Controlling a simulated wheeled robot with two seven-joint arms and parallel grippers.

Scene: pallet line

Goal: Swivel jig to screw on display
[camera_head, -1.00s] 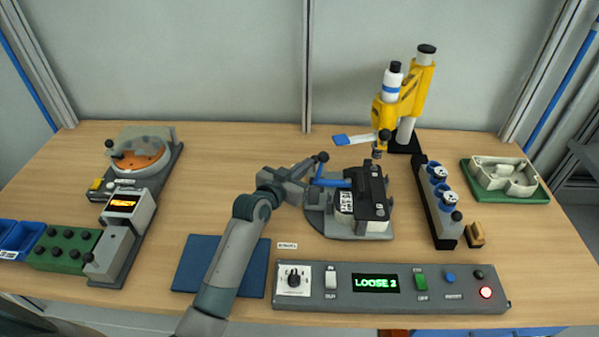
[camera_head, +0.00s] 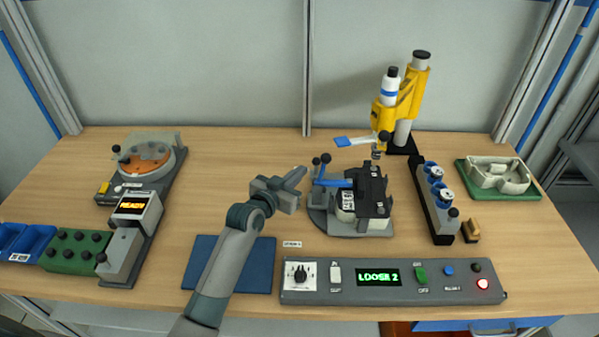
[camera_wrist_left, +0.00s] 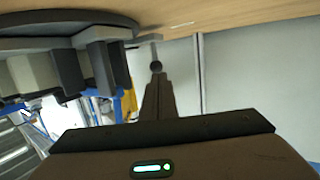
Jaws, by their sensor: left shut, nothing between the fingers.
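The jig (camera_head: 322,222) is a grey round plate carrying a dark clamped block (camera_head: 372,190) with white labels. A blue lever (camera_head: 334,183) and black ball knobs (camera_head: 325,158) are on its left side. The display (camera_head: 378,277) on the front console reads "LOOSE 2" in green. My left gripper (camera_head: 298,178) is shut and empty, just left of the knobs and apart from them. My right gripper is out of view.
A yellow screwdriver stand (camera_head: 408,100) rises behind the jig. A black rack (camera_head: 432,205) with blue-and-white parts is on the right, then a green tray (camera_head: 520,192). A blue mat (camera_head: 250,270) lies under my left arm. A station (camera_head: 135,205) reading "READY" stands left.

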